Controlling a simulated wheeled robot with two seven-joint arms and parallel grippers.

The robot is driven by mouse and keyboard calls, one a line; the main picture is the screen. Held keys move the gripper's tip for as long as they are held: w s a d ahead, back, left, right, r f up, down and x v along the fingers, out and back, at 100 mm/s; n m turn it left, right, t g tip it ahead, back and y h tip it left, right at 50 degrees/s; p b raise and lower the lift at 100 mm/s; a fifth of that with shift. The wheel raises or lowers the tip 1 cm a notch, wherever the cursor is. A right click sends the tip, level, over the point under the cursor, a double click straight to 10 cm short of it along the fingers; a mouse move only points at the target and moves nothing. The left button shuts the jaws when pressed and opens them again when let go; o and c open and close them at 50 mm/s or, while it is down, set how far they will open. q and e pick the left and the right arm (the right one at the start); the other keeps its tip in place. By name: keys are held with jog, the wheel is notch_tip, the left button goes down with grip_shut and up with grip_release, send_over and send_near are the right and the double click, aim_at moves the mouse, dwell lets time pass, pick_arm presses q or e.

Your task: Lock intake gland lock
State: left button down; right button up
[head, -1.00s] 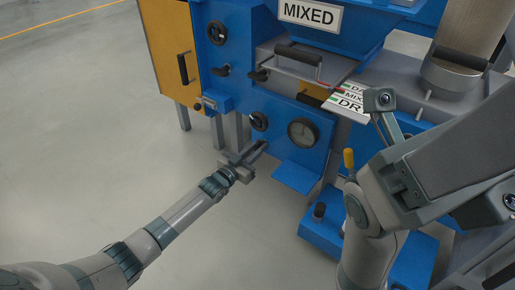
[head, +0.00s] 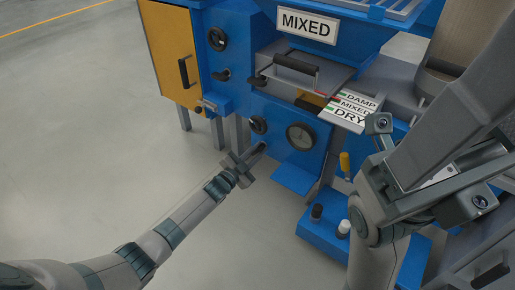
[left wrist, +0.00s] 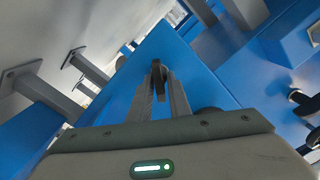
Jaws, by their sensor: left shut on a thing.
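My left gripper (head: 257,151) is at the lower left part of the blue front panel (head: 285,162), below a black round knob (head: 259,124) and left of a round gauge (head: 300,136). In the left wrist view its two fingers (left wrist: 160,88) are shut on a small dark lever (left wrist: 157,70) in front of the blue panel. The fingers hide much of this lever, which may be the intake gland lock; no label on it is readable. My right gripper cannot be made out; only right arm links show at the right.
A black-handled drawer (head: 296,64) and a DAMP/MIXED/DRY label plate (head: 348,108) are above. A yellow cabinet door (head: 172,55) is at the upper left. The floor left of the machine is clear.

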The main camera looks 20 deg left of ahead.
pick_arm(q)
jog(key=m, duration=0.2)
jog(key=shift+f+m, duration=0.1)
jog(key=shift+m, duration=0.3)
jog(key=m, duration=0.2)
jog(key=shift+d+f+m, duration=0.1)
jog(key=shift+m, duration=0.3)
jog(key=shift+f+m, duration=0.1)
jog(key=shift+m, duration=1.1)
jog(key=shift+s+m, duration=0.1)
jog(key=shift+m, duration=0.8)
jog(key=shift+m+b, duration=0.3)
jog(key=c, duration=1.8)
grip_release()
jog(key=shift+c, duration=0.2)
